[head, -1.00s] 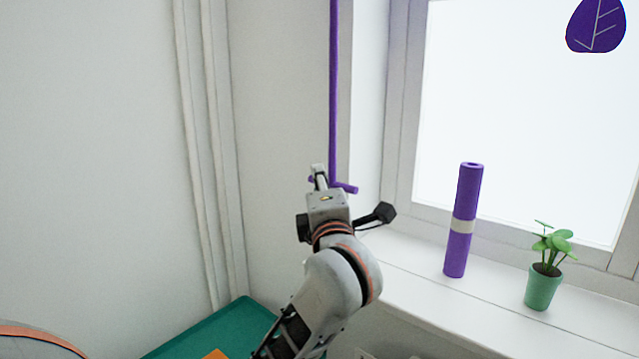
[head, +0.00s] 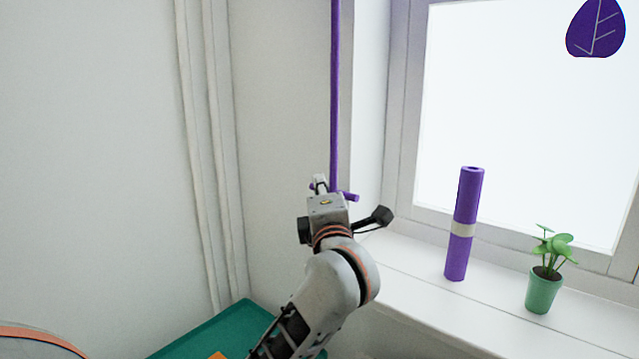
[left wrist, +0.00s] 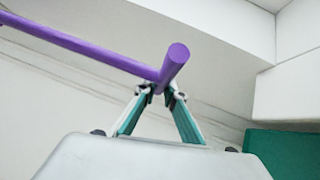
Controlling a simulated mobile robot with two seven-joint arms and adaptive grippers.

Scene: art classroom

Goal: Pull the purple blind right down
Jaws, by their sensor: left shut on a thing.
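A thin purple pull rod (head: 334,95) hangs down in front of the wall beside the window, with a short purple crossbar (head: 350,196) at its lower end. The blind itself is not clearly in view. My left gripper (head: 320,184) is at the bottom of the rod, shut on the crossbar. In the left wrist view the fingers (left wrist: 162,92) close around the crossbar (left wrist: 174,66) where it meets the rod (left wrist: 80,44). My right gripper is not in view.
On the white sill (head: 410,270) stand a purple roll (head: 464,225) with a pale band and a green potted plant (head: 543,290). A purple leaf shape (head: 595,28) is on the window. A green surface (head: 215,330) lies below left.

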